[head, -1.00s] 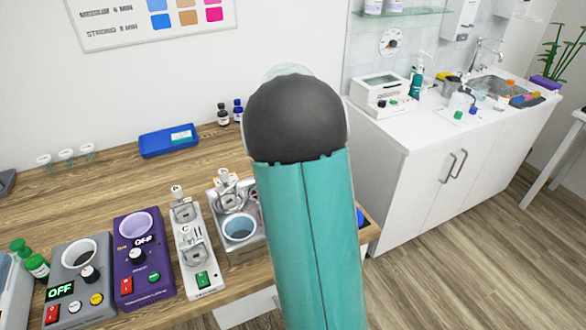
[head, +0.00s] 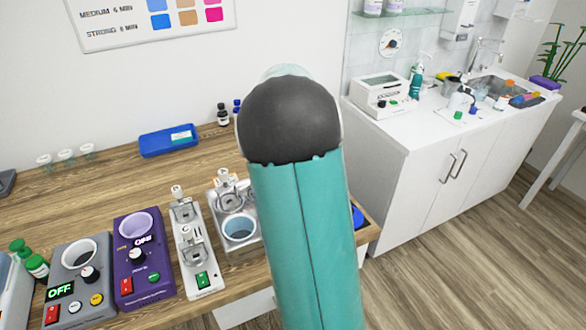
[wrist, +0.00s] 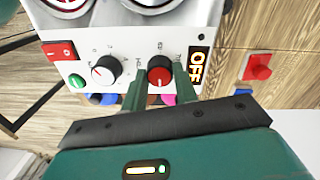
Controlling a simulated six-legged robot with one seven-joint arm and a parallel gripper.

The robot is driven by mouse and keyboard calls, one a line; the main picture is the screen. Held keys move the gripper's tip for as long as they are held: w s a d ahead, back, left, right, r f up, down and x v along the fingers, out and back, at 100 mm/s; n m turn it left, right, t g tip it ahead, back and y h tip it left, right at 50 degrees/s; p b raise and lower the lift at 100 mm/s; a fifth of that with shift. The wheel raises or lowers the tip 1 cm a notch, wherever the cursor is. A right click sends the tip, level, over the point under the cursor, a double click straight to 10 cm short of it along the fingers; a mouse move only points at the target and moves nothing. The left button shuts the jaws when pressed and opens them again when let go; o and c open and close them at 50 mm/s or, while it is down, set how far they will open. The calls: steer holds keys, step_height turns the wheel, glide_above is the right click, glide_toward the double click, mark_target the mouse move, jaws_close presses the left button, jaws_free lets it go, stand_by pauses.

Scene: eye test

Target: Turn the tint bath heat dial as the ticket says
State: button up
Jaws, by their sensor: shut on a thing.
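In the wrist view, a white panel (wrist: 125,45) carries a red-capped black dial (wrist: 160,72) with printed figures around it, too small to read surely. My gripper (wrist: 160,82) is shut on this dial, one teal finger on each side. A second dial (wrist: 106,70) with a white cap stands to its left. A sideways display (wrist: 197,67) reading OFF is to its right. In the head view my own arm hides the gripper and this dial. I cannot make out a ticket in either view.
A red rocker switch (wrist: 60,50) and green button (wrist: 76,82) sit on the panel's left. In the head view, a purple unit (head: 143,255), a grey unit (head: 80,280) and a white twin-clamp unit (head: 192,240) stand left of my arm. A blue case (head: 168,141) lies behind.

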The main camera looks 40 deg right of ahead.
steer(key=o, duration=1)
steer(key=r, duration=1.4)
steer(key=shift+w, duration=0.25)
